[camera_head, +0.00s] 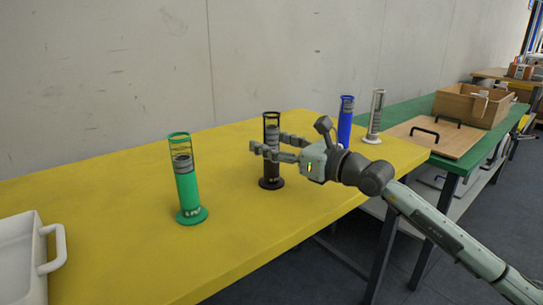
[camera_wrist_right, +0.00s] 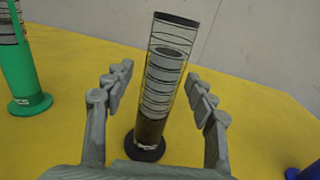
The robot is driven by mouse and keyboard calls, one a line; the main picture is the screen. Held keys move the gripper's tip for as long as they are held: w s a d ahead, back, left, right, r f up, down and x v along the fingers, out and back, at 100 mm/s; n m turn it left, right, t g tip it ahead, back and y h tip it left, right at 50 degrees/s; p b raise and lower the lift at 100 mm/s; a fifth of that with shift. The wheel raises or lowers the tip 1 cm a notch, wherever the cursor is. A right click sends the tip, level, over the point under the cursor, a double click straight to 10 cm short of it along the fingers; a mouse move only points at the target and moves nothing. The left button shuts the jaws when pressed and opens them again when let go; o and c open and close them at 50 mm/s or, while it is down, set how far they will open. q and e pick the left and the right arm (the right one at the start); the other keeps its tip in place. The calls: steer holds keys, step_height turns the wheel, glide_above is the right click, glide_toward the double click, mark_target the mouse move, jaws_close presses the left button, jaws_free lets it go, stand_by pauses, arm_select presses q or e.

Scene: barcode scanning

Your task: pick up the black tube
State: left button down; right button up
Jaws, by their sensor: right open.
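The black tube (camera_head: 271,182) stands upright on the yellow table, with a round dark base, a clear upper part and grey discs inside. My right gripper (camera_head: 266,146) is at its upper half, coming in from the right, with its fingers open. In the right wrist view the tube (camera_wrist_right: 154,128) stands between the two open fingers of the right gripper (camera_wrist_right: 161,92), with visible gaps on both sides. My left gripper is not in view.
A green tube (camera_head: 188,190) stands left of the black one on the yellow table (camera_head: 120,210). A blue tube (camera_head: 346,120) and a grey-white tube (camera_head: 375,115) stand behind my right arm. A white tray (camera_head: 22,262) is at the left front. A wooden box (camera_head: 470,105) sits farther right.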

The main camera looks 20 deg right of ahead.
jaws_close()
stand_by(0.4)
steer(key=shift+r, duration=0.1)
